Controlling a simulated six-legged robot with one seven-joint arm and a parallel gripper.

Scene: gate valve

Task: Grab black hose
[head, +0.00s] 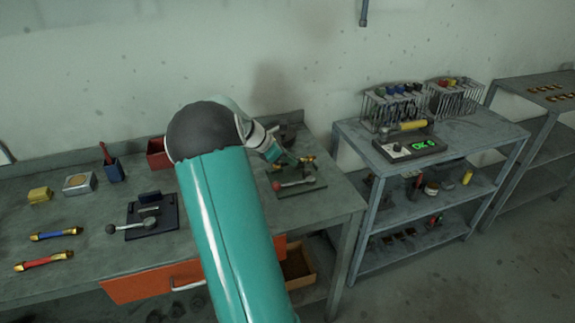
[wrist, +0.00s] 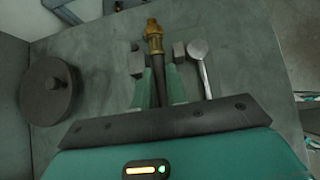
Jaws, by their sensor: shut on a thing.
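The black hose (wrist: 157,80) has a brass end fitting (wrist: 154,35) and stands between the two fingers of my gripper (wrist: 160,72) in the wrist view. The fingers are shut on it, and the brass end sticks out beyond them. In the head view my gripper (head: 288,157) is over the right end of the workbench, above a dark plate with a red-knobbed lever (head: 293,184). Brass (head: 308,161) shows beside it there. The hose's near end is hidden behind my gripper body in the wrist view.
A lever with a round knob (wrist: 198,48) lies close right of the fingers, and a dark disc (wrist: 47,92) is left. A blue hose (head: 57,234) and red hose (head: 45,261) lie on the workbench (head: 85,208). A shelf unit (head: 465,140) stands right.

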